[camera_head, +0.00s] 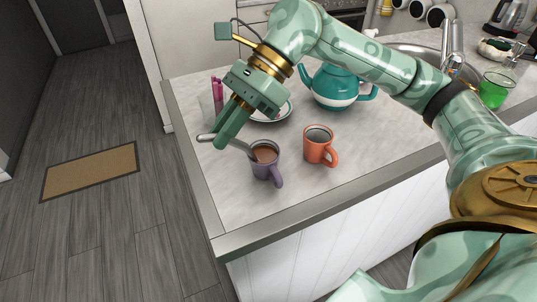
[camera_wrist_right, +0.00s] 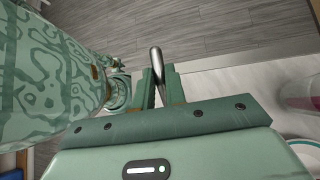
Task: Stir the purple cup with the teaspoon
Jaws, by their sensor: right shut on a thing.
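The purple cup (camera_head: 264,172) stands upright near the counter's left end, with brown liquid inside and its handle toward the front. My right gripper (camera_head: 222,141) is beside the cup, to its upper left, shut on the metal teaspoon (camera_head: 240,146). The teaspoon slants from the fingers down to the cup's rim; its far end is hidden, and I cannot tell how deep it sits. In the right wrist view the teaspoon (camera_wrist_right: 157,67) shows between the two fingertips (camera_wrist_right: 160,88). My left gripper is not in view.
An orange cup (camera_head: 319,147) stands close right of the purple cup. A teal teapot (camera_head: 336,88), a white plate (camera_head: 277,114) and a holder with pink items (camera_head: 215,97) are behind. A green glass (camera_head: 494,90) stands far right. The counter (camera_head: 245,211) is bare in front.

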